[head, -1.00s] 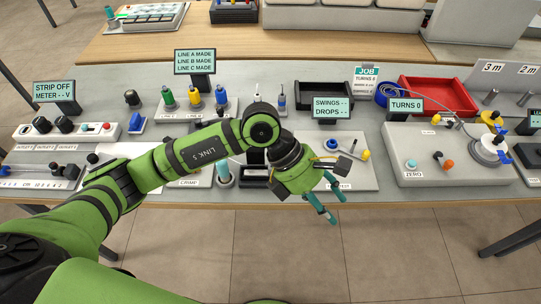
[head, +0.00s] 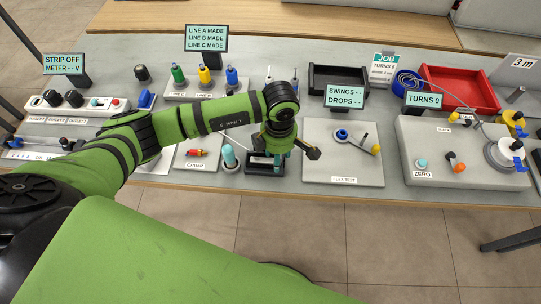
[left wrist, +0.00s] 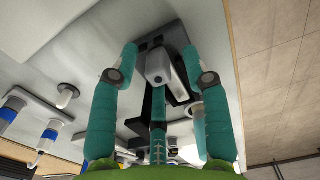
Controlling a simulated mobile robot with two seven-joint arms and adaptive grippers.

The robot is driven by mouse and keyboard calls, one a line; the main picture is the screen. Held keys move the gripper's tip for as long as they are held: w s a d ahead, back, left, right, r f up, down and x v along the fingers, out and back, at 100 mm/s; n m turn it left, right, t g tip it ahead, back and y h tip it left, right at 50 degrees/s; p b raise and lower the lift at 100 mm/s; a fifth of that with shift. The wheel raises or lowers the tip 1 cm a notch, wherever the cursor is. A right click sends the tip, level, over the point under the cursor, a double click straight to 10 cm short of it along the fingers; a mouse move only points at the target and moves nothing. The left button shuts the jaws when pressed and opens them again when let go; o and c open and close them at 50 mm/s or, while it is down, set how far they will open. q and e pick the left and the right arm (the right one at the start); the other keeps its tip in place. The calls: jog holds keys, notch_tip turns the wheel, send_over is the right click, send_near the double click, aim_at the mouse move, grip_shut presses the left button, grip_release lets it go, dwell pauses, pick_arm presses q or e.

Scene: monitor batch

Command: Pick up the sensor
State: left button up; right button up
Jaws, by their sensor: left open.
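My left gripper (head: 277,160) hangs low over a small dark stand (head: 263,170) near the front edge of the bench, right of the crimp board. In the head view my wrist mostly hides this block. My right gripper is not in view.
The flex test board (head: 345,170) lies just right of the gripper. A teal-topped post (head: 229,156) and the crimp board (head: 195,158) are close on the left. A black bin (head: 322,82) and a red tray (head: 470,92) stand behind. The bench's front edge is near.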

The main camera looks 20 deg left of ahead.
pick_arm(q)
grip_shut()
dwell(0.3)
